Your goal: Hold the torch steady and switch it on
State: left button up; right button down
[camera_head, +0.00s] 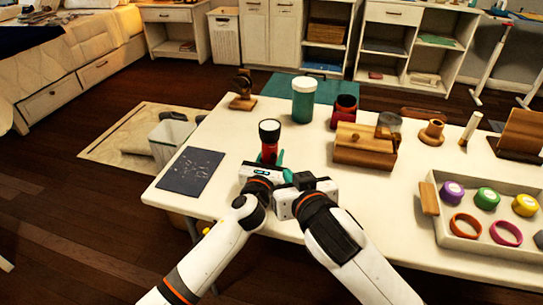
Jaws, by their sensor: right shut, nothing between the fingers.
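The torch (269,141) stands upright on the white table, with a red body and a wide black head with a pale lens facing up. My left gripper (264,163) is right in front of its lower part and hides the torch's base. I cannot see whether its fingers close around the torch. My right gripper (285,174) is shut and empty, just to the right and nearer to me, close against the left gripper. Green fingertip parts show between the two grippers. The torch's switch cannot be made out.
A dark speckled mat (190,171) lies to the left. A green jar (303,100), a red cup (344,108) and a wooden box (365,148) stand behind and right. A tray (470,242) with coloured lids and rings is at right. The table's front middle is clear.

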dwell(0.8)
jog(key=s+d+m, duration=0.1)
jog(key=m, duration=1)
jog(key=s+d+m+y, duration=0.1)
jog(key=s+m, duration=0.1)
jog(key=m, duration=0.9)
jog(key=s+d+m, duration=0.1)
jog(key=m, duration=1.1)
jog(key=shift+s+d+r+y, duration=0.2)
jog(key=shift+d+y, duration=0.15)
jog(key=shift+y, duration=0.05)
